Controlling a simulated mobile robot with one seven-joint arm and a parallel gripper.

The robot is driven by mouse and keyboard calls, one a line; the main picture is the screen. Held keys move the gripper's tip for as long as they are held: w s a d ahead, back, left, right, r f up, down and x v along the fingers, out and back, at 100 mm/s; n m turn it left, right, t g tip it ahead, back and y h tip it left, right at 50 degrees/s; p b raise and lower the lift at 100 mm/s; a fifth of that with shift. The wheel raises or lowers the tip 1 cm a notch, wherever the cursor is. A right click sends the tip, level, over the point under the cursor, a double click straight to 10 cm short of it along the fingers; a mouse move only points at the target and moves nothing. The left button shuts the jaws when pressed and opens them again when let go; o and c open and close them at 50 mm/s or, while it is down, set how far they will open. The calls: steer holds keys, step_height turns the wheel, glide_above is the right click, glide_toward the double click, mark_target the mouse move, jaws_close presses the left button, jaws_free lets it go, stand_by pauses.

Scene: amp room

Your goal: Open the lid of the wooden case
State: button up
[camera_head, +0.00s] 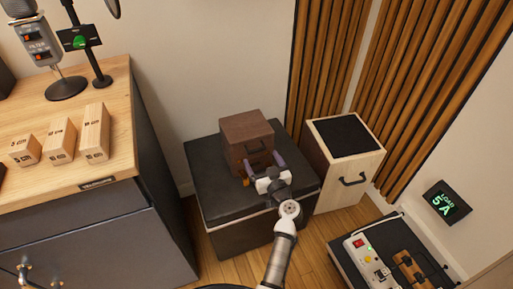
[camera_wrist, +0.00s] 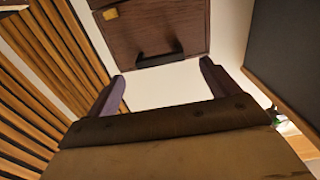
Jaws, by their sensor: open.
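The wooden case (camera_head: 246,128) is a dark brown box on a black-topped stand, and its lid looks closed. A dark handle is on the side facing me. My gripper (camera_head: 263,160) is open in front of the handle side. In the wrist view its two purple fingers (camera_wrist: 163,70) stand wide apart, with the handle just beyond and between their tips. I see nothing held. The arm partly hides the case's lower front.
The black-topped stand (camera_head: 215,175) has bare room left of the case. A pale wooden box (camera_head: 345,165) with a black top and handle stands to the right. A desk (camera_head: 60,175) with wooden blocks is at left. Wooden slats (camera_head: 330,60) line the back wall.

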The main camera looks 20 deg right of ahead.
mark_target(257, 151)
steer(key=w, duration=0.5)
steer(key=shift+w+a+p, duration=0.1)
steer(key=shift+w+p, duration=0.25)
steer(key=shift+w, duration=0.05)
